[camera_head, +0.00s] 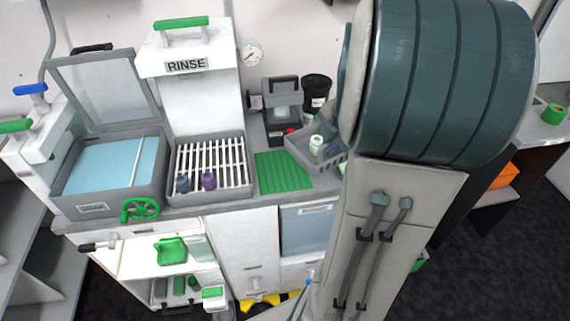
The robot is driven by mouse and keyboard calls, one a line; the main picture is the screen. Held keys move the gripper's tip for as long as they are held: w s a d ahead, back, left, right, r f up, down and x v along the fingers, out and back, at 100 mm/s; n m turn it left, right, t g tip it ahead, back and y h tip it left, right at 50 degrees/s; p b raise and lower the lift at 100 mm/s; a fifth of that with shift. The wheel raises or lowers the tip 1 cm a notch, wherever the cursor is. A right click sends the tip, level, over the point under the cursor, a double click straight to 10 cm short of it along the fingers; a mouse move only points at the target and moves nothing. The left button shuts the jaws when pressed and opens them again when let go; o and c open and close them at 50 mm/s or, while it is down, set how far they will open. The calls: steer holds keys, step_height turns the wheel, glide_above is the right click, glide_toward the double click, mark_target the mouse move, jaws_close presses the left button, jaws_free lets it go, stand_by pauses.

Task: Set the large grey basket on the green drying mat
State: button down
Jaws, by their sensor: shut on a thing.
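The large grey basket (302,156) is at the right of the counter, beside the right edge of the green drying mat (283,173). My arm hides its right side. A small pale bottle with a green top (316,144) shows inside the basket, with another item partly seen next to it. I cannot tell whether the basket touches the counter or is slightly above it. The visible part of the mat is bare. My large arm fills the right half of the view, and my gripper is hidden behind it.
A slatted rinse tray (210,190) with two small dark bottles stands left of the mat. A lidded blue bath (100,168) is further left. A dark grey device (281,108) and a black cup (316,92) stand behind the mat and basket.

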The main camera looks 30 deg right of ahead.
mark_target(297, 142)
steer(key=shift+w+a+f+p, duration=0.25)
steer(key=shift+w+a+f, duration=1)
steer(key=shift+f, duration=0.45)
steer(key=shift+w+a+f+p, duration=0.25)
steer(key=shift+w+a+f, duration=1)
steer(key=shift+f, duration=0.5)
steer(key=shift+w+a+f+p, duration=0.25)
steer(key=shift+w+a+f, duration=1)
steer(key=shift+f, duration=0.45)
steer(key=shift+w+d, duration=0.1)
steer(key=shift+d, duration=0.1)
steer(key=c, duration=1.5)
jaws_free()
